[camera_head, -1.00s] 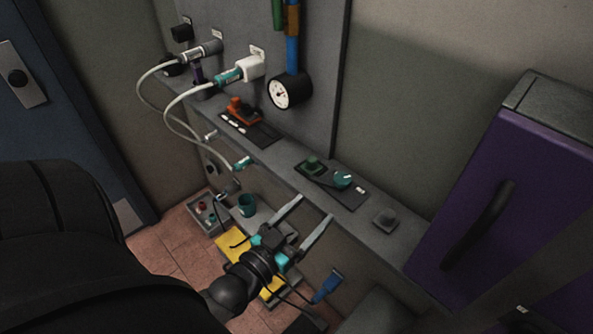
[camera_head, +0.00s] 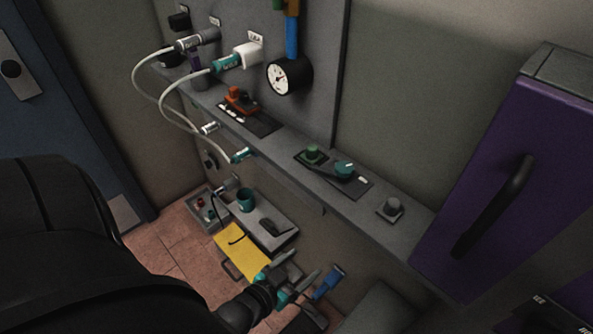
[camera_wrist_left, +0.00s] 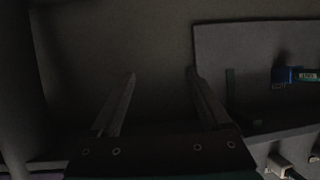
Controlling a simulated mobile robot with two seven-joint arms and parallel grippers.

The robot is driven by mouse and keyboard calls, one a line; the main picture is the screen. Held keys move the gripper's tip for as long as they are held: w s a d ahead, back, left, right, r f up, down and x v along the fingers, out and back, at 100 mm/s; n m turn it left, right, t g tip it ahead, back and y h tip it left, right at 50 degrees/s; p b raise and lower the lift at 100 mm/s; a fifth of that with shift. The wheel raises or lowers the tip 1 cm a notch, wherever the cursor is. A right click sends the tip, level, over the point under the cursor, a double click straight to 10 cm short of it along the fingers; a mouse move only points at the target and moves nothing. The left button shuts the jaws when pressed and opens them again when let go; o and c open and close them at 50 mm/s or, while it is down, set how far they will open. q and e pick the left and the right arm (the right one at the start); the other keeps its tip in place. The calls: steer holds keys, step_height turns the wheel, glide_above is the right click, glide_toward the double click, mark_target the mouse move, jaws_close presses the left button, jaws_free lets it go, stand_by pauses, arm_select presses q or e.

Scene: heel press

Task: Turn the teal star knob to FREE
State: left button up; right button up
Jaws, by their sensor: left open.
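A round teal knob (camera_head: 345,169) sits on the right part of a dark plate (camera_head: 358,187) on the grey ledge in the head view. It is too small there to make out its star shape or any FREE marking. A green knob (camera_head: 312,153) stands to its left on the same plate. My left gripper (camera_head: 318,292) is open and empty, low in front of the ledge, well below and apart from the teal knob. In the left wrist view its two fingers (camera_wrist_left: 161,73) are spread before a dark surface, with no knob between them. My right gripper is not seen.
A grey knob (camera_head: 390,207) and a purple cabinet (camera_head: 480,160) lie right of the plate. An orange device (camera_head: 240,99), hoses (camera_head: 165,110) and a gauge (camera_head: 290,76) are to the left. Below are a teal cup (camera_head: 246,199), a yellow sheet (camera_head: 240,250) and a blue-handled item (camera_head: 330,281).

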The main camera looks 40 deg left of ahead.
arm_select(q)
steer(key=shift+g, duration=0.8)
steer(key=f, duration=0.1)
steer(key=s+f, duration=0.1)
steer(key=f, duration=0.1)
steer(key=s+f+b, duration=0.1)
steer(key=f, duration=0.1)
steer(key=shift+d+f, duration=0.25)
